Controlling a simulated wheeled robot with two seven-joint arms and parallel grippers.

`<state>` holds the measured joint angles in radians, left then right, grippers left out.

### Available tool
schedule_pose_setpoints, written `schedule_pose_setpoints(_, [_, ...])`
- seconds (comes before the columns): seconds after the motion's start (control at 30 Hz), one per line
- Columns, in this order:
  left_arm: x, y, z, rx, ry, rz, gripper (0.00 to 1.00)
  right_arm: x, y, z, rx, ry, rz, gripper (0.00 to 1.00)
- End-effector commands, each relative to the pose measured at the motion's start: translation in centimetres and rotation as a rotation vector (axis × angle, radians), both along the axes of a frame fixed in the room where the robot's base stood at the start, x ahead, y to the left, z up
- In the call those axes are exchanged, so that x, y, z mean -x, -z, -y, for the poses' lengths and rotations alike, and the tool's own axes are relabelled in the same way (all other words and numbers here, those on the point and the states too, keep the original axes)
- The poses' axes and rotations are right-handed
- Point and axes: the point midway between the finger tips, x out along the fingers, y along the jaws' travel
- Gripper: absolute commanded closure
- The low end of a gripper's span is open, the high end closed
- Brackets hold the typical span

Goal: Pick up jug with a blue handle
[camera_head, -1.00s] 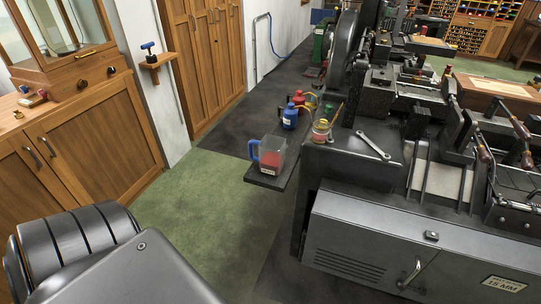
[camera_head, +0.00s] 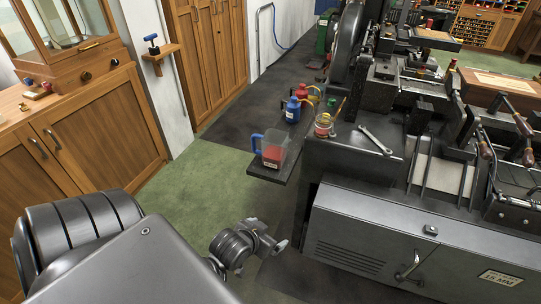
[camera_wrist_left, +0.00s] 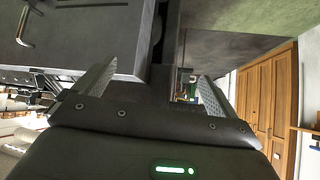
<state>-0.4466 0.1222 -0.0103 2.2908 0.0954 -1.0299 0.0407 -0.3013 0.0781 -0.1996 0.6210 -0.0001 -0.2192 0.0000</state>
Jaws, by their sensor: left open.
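The clear jug with a blue handle (camera_head: 274,150) stands upright near the front end of a narrow dark shelf (camera_head: 264,173). It holds something red, and its handle points left in the head view. My left gripper (camera_head: 268,239) is below and in front of the jug, clearly apart from it. In the left wrist view its two fingers (camera_wrist_left: 153,92) are spread with nothing between them. I cannot make out the jug in that view. My right gripper is not in view.
A blue bottle (camera_head: 292,112), a red bottle (camera_head: 301,92) and a glass jar (camera_head: 323,125) stand behind the jug. A large dark machine (camera_head: 370,230) with a wrench (camera_head: 375,140) on top lies to the right. Green floor (camera_head: 205,185) is clear on the left.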

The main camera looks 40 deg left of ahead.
Motion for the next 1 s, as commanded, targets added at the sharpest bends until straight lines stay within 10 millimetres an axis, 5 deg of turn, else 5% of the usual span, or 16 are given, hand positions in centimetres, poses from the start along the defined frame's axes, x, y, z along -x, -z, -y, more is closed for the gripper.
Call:
schedule_pose_setpoints(0.3, [-8.1,-6.4,-7.3,-0.046,-0.167,0.475,0.04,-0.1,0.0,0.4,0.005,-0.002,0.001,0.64])
schedule_pose_setpoints(0.5, [-10.2,-10.0,-10.9,-0.090,-0.234,0.700,0.04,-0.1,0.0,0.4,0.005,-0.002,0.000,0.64])
schedule_pose_setpoints(0.77, [-10.8,-10.8,-11.8,-0.101,-0.248,0.751,0.04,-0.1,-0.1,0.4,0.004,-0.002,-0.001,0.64])
schedule_pose_setpoints(1.0, [-14.3,-10.9,-12.9,-0.101,-0.246,0.749,0.04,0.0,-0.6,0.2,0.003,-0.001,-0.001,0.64])
